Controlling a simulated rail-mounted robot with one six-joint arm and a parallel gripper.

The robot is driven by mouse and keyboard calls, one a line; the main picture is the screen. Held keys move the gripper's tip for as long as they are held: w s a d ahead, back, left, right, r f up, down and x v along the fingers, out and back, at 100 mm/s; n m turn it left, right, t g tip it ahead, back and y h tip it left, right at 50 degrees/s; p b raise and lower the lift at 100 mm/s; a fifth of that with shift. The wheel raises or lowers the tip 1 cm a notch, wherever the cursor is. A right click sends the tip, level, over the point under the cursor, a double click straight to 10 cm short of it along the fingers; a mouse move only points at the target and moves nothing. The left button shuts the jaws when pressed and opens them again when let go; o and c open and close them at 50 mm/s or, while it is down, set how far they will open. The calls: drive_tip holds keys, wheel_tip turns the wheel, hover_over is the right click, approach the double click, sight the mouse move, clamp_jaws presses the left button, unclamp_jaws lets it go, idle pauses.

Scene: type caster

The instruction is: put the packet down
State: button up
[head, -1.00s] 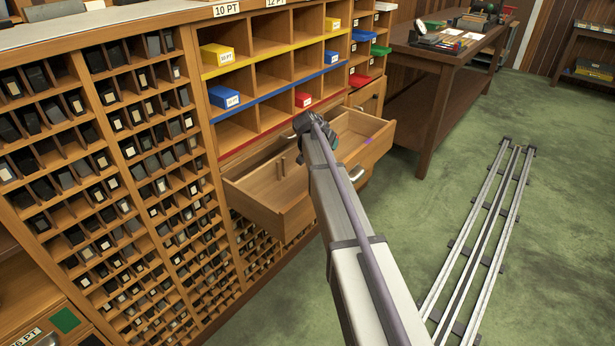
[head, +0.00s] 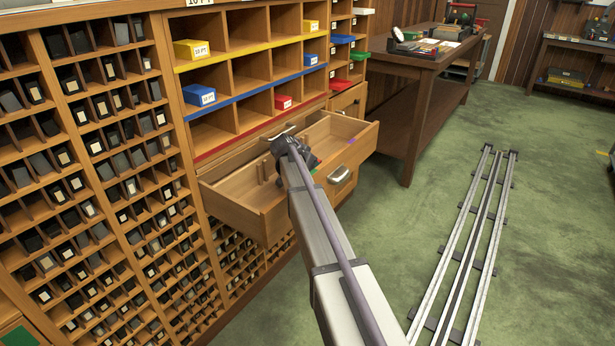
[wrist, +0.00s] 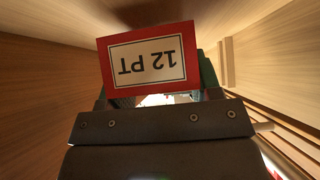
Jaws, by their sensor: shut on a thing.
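In the wrist view a red packet (wrist: 187,42) with a white "12 PT" label, upside down in the picture, is between the fingers of my gripper (wrist: 155,90). My gripper is shut on it. Wooden walls lie close on both sides. In the head view my gripper (head: 290,152) is over and partly within the open wooden drawer (head: 232,187). The arm hides part of the drawer and the packet there. I cannot tell whether the packet touches the drawer.
Pigeonholes above the drawer hold a yellow packet (head: 191,49), a blue packet (head: 199,95) and a red packet (head: 283,102). The type cabinet (head: 165,185) stands at left. A dark table (head: 415,65) stands behind at right. Rails (head: 470,240) lie on the open green floor.

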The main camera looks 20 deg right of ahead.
drive_tip(key=shift+f, duration=0.95)
drive_tip(key=shift+r, duration=0.3)
drive_tip(key=shift+f, duration=0.25)
drive_tip(key=o, duration=1.5)
drive_tip(key=shift+r, duration=0.1)
drive_tip(key=shift+r, duration=0.3)
drive_tip(key=p+v, duration=0.8)
drive_tip(key=v, duration=0.3)
drive_tip(key=shift+s+a+r, duration=0.1)
drive_tip(key=shift+a+r, duration=0.15)
drive_tip(key=shift+a, duration=0.1)
